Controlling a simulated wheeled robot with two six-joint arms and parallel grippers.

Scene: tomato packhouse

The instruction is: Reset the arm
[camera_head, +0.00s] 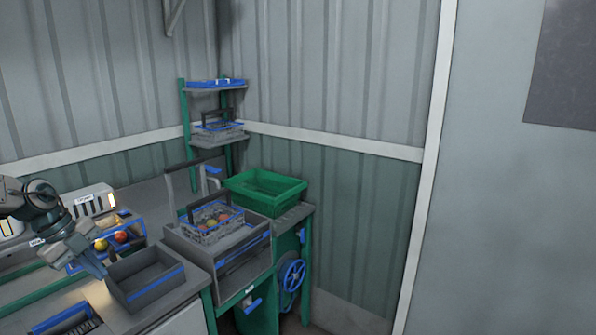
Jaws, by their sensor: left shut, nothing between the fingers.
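My left arm comes in from the left edge. My left gripper (97,266) points down and is shut and empty. Its fingertips are just left of a grey open box (150,293) with a blue stripe, on the bench. I cannot tell if they touch it. Behind the gripper, a blue-edged tray (135,231) holds a yellow and a red tomato (120,237); the arm hides part of it. My right gripper is not in view.
A handled basket (205,233) of tomatoes sits on a grey stand (247,258) to the right. A green crate (266,191) is behind it. A rack (218,142) stands in the corner. A blue handwheel (291,274) is on the green frame. Floor space on the right looks clear.

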